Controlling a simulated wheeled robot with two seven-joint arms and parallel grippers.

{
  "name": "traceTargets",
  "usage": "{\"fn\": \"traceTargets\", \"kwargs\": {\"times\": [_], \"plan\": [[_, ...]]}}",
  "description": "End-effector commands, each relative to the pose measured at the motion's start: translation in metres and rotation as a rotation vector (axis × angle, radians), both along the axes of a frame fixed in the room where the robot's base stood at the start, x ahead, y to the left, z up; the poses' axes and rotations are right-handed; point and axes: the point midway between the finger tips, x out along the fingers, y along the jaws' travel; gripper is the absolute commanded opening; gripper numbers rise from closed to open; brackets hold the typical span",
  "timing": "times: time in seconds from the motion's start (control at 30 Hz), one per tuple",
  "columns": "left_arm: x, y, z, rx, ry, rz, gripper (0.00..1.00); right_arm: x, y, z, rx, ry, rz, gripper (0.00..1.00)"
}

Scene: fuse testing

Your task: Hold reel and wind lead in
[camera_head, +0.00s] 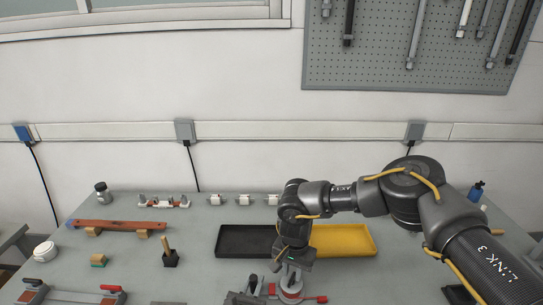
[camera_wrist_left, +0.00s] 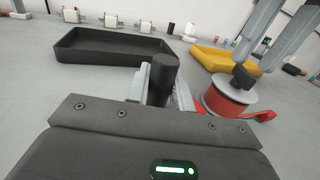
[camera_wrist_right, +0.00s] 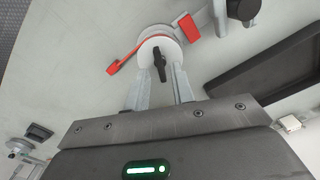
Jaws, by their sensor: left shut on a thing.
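The reel (camera_head: 291,287), a red drum with a pale top disc, sits at the bottom middle of the head view. It also shows in the left wrist view (camera_wrist_left: 228,104) and the right wrist view (camera_wrist_right: 160,42). My left gripper (camera_wrist_left: 161,88) is shut on an upright black handle (camera_wrist_left: 165,72) beside the reel. My right gripper (camera_wrist_right: 159,80) is over the reel's top, its fingers apart on either side of a black crank knob (camera_wrist_right: 158,62); contact is unclear. A red strip (camera_wrist_right: 124,56) sticks out from the reel's side, and a red block (camera_wrist_right: 188,26) is opposite.
A black tray (camera_head: 243,241) and a yellow tray (camera_head: 345,240) stand behind the reel. Several fuse holders (camera_head: 243,199) line the back.

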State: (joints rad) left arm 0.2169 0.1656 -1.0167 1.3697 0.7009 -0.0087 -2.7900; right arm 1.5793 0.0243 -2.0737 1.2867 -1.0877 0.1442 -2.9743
Motion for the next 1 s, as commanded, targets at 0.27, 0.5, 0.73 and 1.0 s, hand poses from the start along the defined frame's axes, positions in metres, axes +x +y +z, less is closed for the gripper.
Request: {"fn": "traceTargets", "kwargs": {"times": [0.27, 0.5, 0.73, 1.0], "plan": [[-0.001, 0.000, -0.004, 0.005, 0.008, -0.001, 0.00, 0.000, 0.000, -0.015, -0.001, 0.000, 0.000, 0.25], [-0.001, 0.000, -0.004, 0.005, 0.007, -0.001, 0.00, 0.000, 0.000, -0.017, 0.000, -0.001, 0.001, 0.25], [-0.001, 0.000, -0.004, 0.005, 0.007, -0.001, 0.00, 0.000, 0.000, -0.017, 0.000, 0.000, 0.001, 0.11], [-0.001, 0.000, -0.004, 0.005, 0.007, -0.001, 0.00, 0.000, 0.000, -0.017, 0.000, 0.000, -0.001, 0.00]]}}
